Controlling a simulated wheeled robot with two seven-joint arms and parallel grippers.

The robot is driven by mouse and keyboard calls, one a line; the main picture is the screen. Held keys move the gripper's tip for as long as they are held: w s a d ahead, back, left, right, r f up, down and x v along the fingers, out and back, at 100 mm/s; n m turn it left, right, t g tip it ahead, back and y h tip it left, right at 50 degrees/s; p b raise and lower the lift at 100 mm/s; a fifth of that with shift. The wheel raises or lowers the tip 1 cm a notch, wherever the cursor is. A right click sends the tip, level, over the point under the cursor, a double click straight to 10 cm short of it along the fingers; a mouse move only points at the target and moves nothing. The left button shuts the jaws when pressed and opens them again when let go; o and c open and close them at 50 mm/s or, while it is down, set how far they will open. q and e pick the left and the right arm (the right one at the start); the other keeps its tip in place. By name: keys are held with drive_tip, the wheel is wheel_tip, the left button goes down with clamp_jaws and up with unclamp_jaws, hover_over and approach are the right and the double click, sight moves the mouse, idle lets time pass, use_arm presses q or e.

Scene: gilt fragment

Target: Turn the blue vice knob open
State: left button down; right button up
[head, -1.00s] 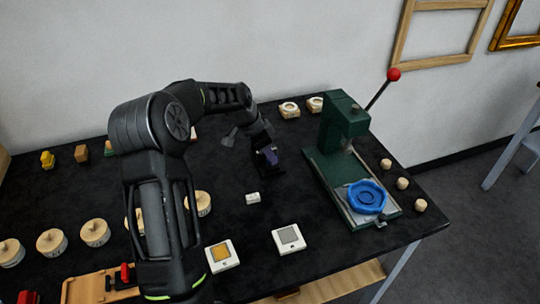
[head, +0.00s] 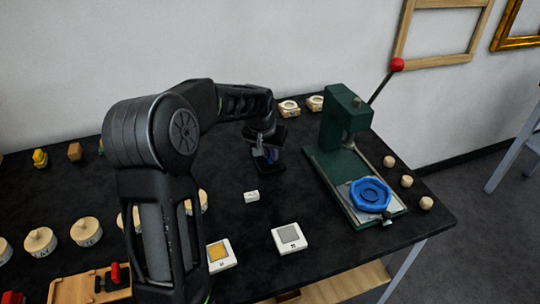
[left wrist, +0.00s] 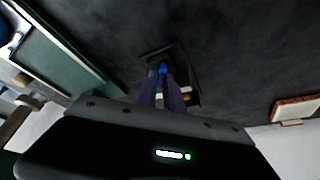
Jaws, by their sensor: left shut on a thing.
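A small vice on a dark base (head: 270,167) stands on the black table, left of the green press. Its blue knob (left wrist: 163,67) shows in the left wrist view between the fingertips of my left gripper (left wrist: 162,78). My left gripper (head: 272,153) points down over the vice and is shut on the knob. The fingers and wrist hide most of the knob and vice in the head view. My right gripper is in neither view.
The green press (head: 345,130) with a red-tipped lever stands to the right. A blue octagonal piece (head: 370,195) lies on its base. Several wooden knobs line the left.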

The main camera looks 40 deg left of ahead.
use_arm(q)
drive_tip(key=shift+d+n+g+y+b, duration=0.15)
drive_tip(key=shift+n+y+b, duration=0.3)
drive_tip(key=shift+n, duration=0.65)
drive_tip(key=shift+a+n+g+y+b, duration=0.1)
drive_tip(key=shift+n+g+y+b, duration=0.25)
drive_tip(key=shift+n, duration=0.75)
drive_tip(key=c, duration=1.5)
unclamp_jaws()
drive_tip(key=shift+r, duration=0.15)
drive_tip(key=b+v, duration=0.1)
drive_tip(key=v, duration=0.6)
drive_tip(key=shift+s+d+r, duration=0.1)
drive_tip(key=shift+s+r, duration=0.05)
drive_tip(key=shift+r, duration=0.1)
